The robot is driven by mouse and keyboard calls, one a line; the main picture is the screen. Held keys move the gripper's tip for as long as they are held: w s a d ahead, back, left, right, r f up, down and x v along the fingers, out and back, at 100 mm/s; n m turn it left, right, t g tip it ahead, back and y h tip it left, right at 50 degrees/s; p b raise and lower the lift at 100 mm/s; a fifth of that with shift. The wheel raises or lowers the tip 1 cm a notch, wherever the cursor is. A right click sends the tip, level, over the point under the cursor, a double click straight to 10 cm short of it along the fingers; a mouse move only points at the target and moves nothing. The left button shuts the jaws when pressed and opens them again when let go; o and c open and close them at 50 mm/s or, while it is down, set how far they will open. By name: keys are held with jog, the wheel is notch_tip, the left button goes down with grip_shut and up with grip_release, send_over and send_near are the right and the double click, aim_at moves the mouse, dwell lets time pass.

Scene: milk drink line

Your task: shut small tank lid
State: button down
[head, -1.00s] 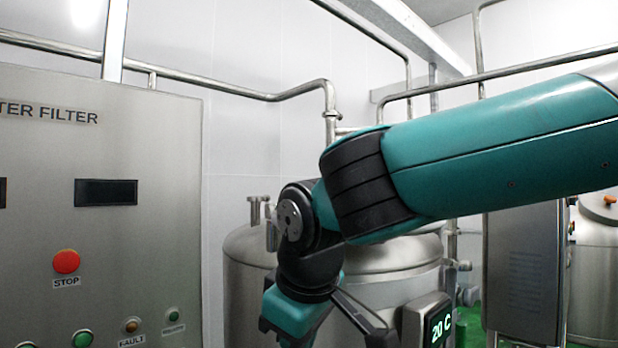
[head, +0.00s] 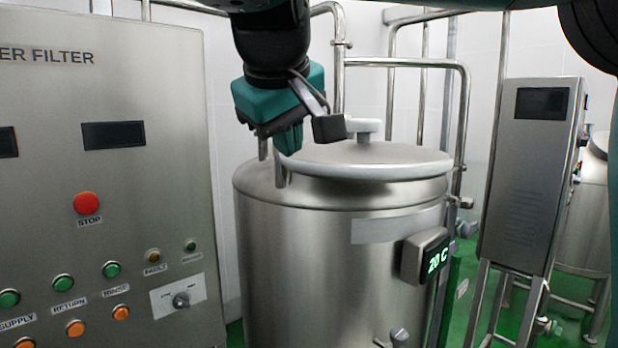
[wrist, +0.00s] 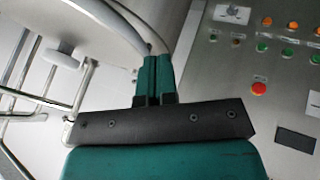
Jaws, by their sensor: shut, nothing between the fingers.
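The small tank (head: 330,260) is a steel cylinder right of the filter panel in the head view. Its round lid (head: 400,160) lies about level over the tank top, with a pale knob (head: 366,127) at its far side. I cannot tell whether the rim is fully seated. My gripper (head: 289,150) points down at the lid's left edge, fingers together and empty; it hides that part of the rim. In the wrist view the shut fingers (wrist: 153,75) are close beside the lid's edge (wrist: 115,30), and the knob (wrist: 60,53) shows at left. Contact is unclear.
The filter panel (head: 120,160) with buttons stands close at left. A 20 C display (head: 428,257) juts from the tank's front right. A steel cabinet (head: 530,180) and pipes (head: 462,110) stand at right and behind.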

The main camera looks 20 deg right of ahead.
jog(key=w+d+f, duration=0.1)
jog(key=d, duration=0.1)
jog(key=w+d+f, duration=0.2)
jog(key=shift+w+d+f, duration=0.15)
jog(key=shift+f, duration=0.05)
jog(key=shift+w+d, duration=0.2)
jog(key=shift+d, duration=0.15)
jog(key=shift+f, duration=0.1)
